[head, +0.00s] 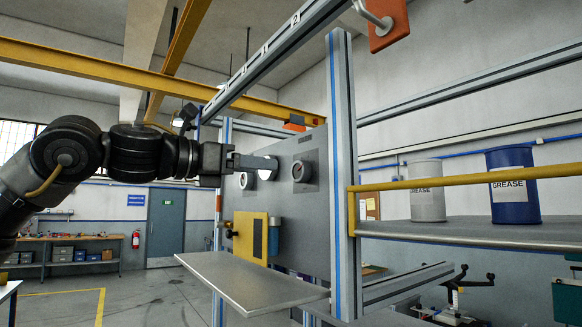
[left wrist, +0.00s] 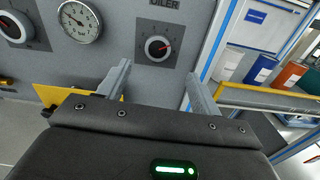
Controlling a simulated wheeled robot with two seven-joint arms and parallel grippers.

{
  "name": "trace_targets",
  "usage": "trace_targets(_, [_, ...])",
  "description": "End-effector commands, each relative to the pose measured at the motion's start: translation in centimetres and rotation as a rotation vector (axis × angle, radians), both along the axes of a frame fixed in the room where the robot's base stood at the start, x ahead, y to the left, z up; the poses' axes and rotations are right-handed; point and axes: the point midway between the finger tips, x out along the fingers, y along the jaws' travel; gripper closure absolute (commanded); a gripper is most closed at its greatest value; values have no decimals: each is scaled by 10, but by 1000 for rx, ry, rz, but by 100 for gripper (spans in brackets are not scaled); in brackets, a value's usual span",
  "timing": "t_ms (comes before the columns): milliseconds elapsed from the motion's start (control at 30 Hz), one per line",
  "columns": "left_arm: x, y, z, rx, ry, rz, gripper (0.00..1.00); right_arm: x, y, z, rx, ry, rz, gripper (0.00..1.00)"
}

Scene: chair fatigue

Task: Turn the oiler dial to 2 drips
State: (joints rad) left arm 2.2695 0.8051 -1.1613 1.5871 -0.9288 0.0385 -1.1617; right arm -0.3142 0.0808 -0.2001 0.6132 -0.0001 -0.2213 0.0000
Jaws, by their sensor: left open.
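The oiler dial (left wrist: 157,47) is a round dark knob with a red pointer on a dark plate, under the label OILER. The pointer aims to the right and slightly up; the scale marks are too small to read. In the head view the dial (head: 301,171) is on the grey panel (head: 312,215), to the right of my left gripper (head: 272,163). In the left wrist view my left gripper (left wrist: 158,72) is open and empty, its fingers below and to either side of the dial, with the knob visible beyond the gap. My right gripper is not in view.
A white gauge (left wrist: 80,20) and another knob (left wrist: 18,28) are left of the dial. A yellow box (head: 250,238) sticks out lower on the panel, above a grey shelf (head: 250,282). A blue-edged post (head: 343,180) stands right of the panel; grease drums (head: 427,190) stand beyond.

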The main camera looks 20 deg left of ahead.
Motion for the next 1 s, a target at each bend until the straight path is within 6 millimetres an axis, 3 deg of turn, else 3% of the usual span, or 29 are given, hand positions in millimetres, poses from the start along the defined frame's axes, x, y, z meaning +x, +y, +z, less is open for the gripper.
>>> trace_targets(200, [35, -28, 3, 1, 6, -2, 35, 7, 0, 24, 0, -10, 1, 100])
trace_targets(433, [59, -50, 2, 0, 3, -3, 35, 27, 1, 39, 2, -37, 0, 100])
trace_targets(867, [67, -56, 0, -1, 1, -3, 35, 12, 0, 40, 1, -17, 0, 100])
trace_targets(1000, [67, -56, 0, -1, 1, -3, 52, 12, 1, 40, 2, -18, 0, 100])
